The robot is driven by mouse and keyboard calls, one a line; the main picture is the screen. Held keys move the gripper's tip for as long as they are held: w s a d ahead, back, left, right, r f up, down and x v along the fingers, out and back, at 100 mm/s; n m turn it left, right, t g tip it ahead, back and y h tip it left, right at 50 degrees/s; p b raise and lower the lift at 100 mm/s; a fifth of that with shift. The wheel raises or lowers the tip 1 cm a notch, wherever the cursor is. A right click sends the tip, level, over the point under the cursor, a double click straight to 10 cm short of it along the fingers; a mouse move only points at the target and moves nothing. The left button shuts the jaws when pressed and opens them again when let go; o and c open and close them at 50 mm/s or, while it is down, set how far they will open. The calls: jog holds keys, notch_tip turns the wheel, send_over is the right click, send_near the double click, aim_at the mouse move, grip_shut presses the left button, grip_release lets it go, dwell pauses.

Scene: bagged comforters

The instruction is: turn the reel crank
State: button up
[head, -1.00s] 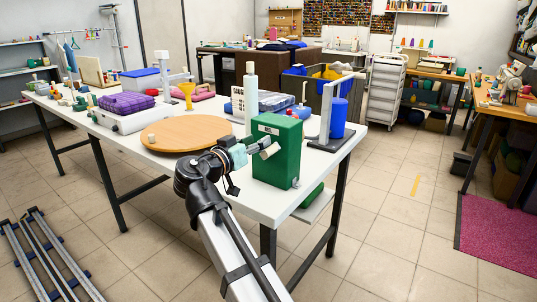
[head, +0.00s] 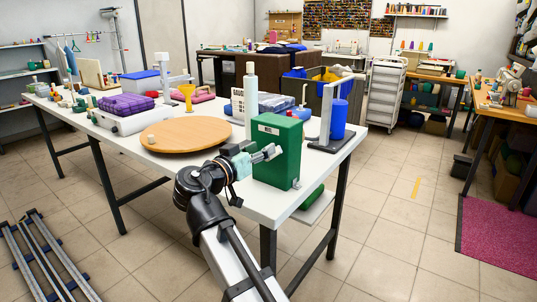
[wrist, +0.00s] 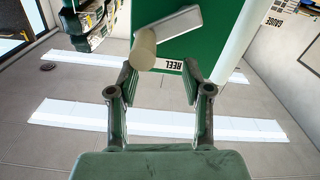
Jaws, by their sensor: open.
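The green reel box (head: 283,165) stands on the near corner of the white table, and its face with an upside-down "REEL" label shows in the wrist view (wrist: 172,63). The crank is a light grey arm (wrist: 180,24) with a beige cylindrical knob (wrist: 143,48). In the head view the crank (head: 272,151) is small and partly merged with my fingers. My gripper (wrist: 160,78) is open in front of the box face, its fingers apart and empty. The knob shows at the left fingertip, toward the box; whether they touch cannot be told.
A round wooden board (head: 187,134) lies left of the box. A white bottle (head: 251,92) and a gauge card (head: 237,103) stand behind it. A blue cylinder on a stand (head: 338,118) is to the right. The table's front edge is close to the box.

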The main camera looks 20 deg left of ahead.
aim_at(275, 140)
jog(key=shift+b+x, duration=0.4)
jog(key=shift+x, duration=1.8)
jog(key=c, duration=0.7)
jog(key=shift+o, duration=0.2)
jog(key=shift+o, duration=0.6)
jog(key=shift+a, duration=0.1)
